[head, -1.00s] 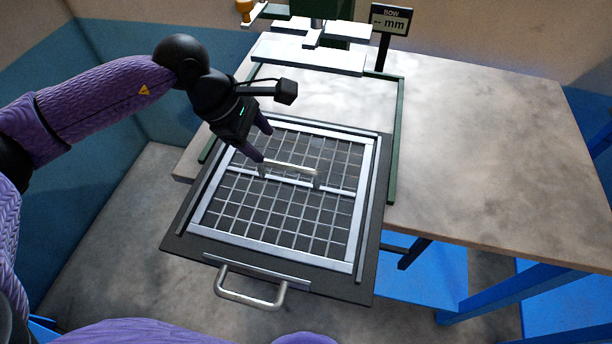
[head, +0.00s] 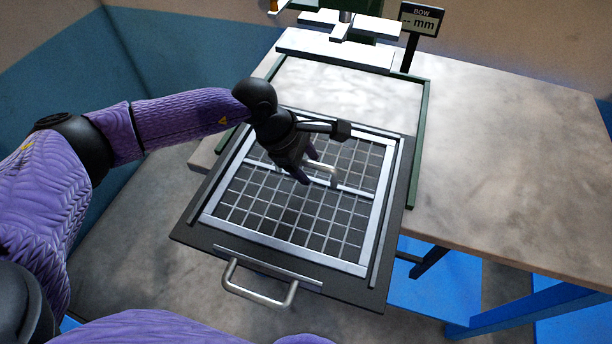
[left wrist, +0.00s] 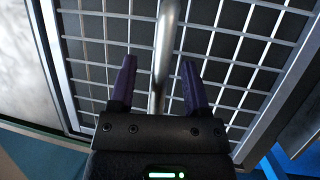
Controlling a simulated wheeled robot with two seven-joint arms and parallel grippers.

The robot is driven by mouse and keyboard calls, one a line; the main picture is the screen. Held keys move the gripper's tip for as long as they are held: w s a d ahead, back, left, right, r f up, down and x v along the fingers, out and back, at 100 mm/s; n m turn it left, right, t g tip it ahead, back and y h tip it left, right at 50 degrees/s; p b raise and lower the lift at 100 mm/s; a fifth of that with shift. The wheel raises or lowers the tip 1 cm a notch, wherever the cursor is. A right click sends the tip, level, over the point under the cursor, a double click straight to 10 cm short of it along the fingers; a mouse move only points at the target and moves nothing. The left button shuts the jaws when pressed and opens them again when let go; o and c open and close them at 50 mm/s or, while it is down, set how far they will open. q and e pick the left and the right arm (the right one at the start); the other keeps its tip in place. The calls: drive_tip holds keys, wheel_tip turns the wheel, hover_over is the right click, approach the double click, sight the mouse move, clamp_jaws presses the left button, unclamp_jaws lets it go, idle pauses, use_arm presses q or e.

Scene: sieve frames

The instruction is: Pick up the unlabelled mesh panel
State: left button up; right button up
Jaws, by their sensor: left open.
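The mesh panel (head: 362,228) is a pale metal frame with a wire grid and a bar across its middle. It lies on a dark tray (head: 190,221) that juts out from the table's front. A metal handle (head: 329,170) stands on the panel's middle bar, partly hidden by my gripper. My left gripper (head: 309,166) is over the middle of the panel at this handle. In the left wrist view its open fingers (left wrist: 155,88) lie on either side of the handle bar (left wrist: 164,50), with gaps showing on both sides. No label shows on the panel. My right gripper is not in view.
The tray has a metal pull handle (head: 259,290) at its front. A green-edged gauge station with white blocks (head: 336,50) and a "BOW -- mm" display (head: 421,20) stands behind. The table (head: 500,150) is clear on the right.

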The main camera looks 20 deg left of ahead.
use_arm(q)
drive_tip(key=shift+f, duration=0.2)
clamp_jaws()
idle(0.3)
idle(1.2)
